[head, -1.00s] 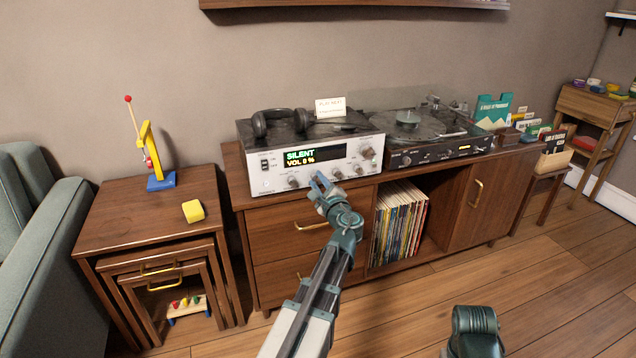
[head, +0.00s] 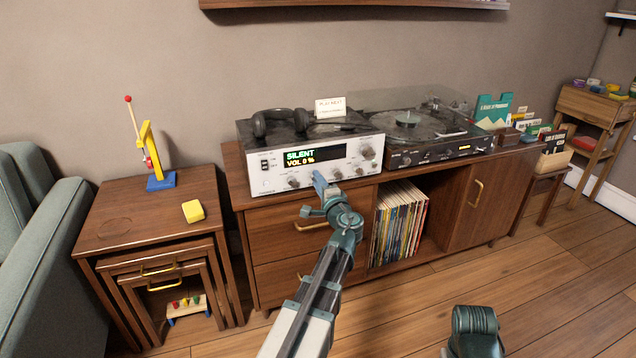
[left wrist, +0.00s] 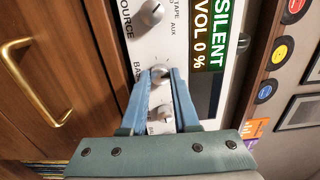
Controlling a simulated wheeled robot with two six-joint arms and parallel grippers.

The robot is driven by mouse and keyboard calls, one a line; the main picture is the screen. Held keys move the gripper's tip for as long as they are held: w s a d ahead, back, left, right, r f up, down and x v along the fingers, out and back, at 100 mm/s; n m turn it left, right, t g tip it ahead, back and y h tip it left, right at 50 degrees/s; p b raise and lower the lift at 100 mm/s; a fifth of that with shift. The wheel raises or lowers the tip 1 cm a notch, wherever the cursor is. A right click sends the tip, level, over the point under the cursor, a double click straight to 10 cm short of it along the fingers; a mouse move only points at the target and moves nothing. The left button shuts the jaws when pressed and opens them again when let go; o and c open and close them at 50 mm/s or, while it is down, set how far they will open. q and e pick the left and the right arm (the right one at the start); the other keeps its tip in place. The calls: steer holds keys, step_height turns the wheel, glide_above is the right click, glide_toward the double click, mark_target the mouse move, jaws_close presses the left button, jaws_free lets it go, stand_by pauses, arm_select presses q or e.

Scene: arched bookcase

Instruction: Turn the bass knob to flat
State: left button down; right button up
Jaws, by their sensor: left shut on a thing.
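The silver amplifier (head: 275,178) stands on the left of the wooden cabinet, its display (head: 300,158) reading SILENT, VOL 0 %. In the left wrist view the bass knob (left wrist: 159,74), beside lettering starting "BA", sits between the blue fingertips of my left gripper (left wrist: 161,76). The gripper is shut on this knob. A second silver knob (left wrist: 162,114) shows between the fingers, nearer the palm. In the head view my left gripper (head: 320,180) reaches the amplifier's lower front and hides the bass knob. The knob's pointer mark cannot be made out.
The source knob (left wrist: 151,13) is beside the bass knob. Headphones (head: 280,122) and a white card (head: 330,107) are on top of the amplifier. A turntable (head: 420,130) stands to its right. A drawer handle (head: 311,226) sticks out below the gripper.

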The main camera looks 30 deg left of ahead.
stand_by(0.5)
arm_select(q)
steer(key=c, duration=0.7)
jaws_free()
steer(key=shift+o, duration=0.2)
steer(key=shift+s+d, duration=0.1)
steer(key=v, duration=1.3)
steer(key=shift+s+d, duration=0.2)
